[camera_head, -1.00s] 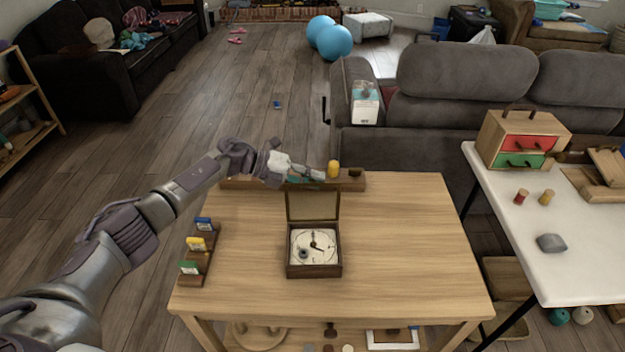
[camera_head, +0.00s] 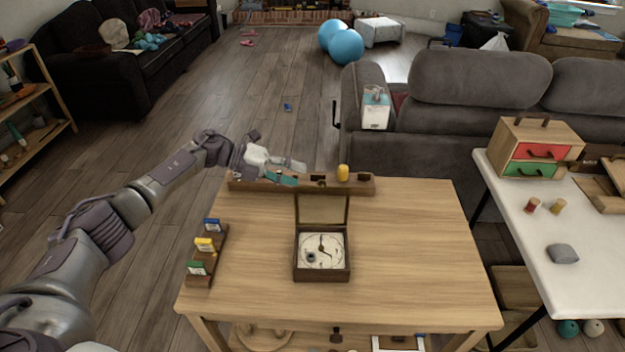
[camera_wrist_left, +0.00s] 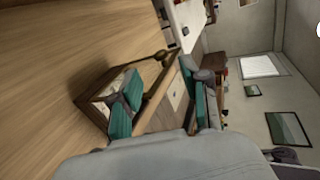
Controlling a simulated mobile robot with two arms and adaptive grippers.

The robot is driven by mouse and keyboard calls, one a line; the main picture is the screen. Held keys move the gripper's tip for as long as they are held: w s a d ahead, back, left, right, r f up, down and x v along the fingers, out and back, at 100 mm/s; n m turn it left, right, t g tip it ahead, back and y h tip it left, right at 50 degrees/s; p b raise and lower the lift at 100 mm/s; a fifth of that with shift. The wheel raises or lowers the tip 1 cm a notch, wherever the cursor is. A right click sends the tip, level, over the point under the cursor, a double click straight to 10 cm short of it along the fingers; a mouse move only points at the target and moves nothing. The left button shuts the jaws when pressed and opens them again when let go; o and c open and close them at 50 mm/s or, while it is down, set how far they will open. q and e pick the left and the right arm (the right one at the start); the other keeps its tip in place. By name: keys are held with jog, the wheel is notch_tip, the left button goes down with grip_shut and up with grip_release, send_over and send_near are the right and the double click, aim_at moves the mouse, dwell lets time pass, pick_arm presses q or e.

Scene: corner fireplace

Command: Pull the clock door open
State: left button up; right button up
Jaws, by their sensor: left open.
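The clock (camera_head: 322,275) is a small dark wooden box with a white dial and black hands, lying on its back on the wooden table. Its framed door (camera_head: 348,210) stands up from the far edge, so the dial is uncovered. My left gripper (camera_head: 300,174) is open, just past the door's upper left corner and over the back rail. My right gripper is out of view.
A wooden rail (camera_head: 360,185) with a yellow peg (camera_head: 343,173) runs along the table's back edge. A rack of coloured cards (camera_head: 205,255) stands on the left. The table's front and right (camera_head: 420,260) are clear. A white table (camera_head: 590,275) stands at right.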

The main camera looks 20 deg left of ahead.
pick_arm(q)
jog(key=v, duration=0.4)
dwell(0.5)
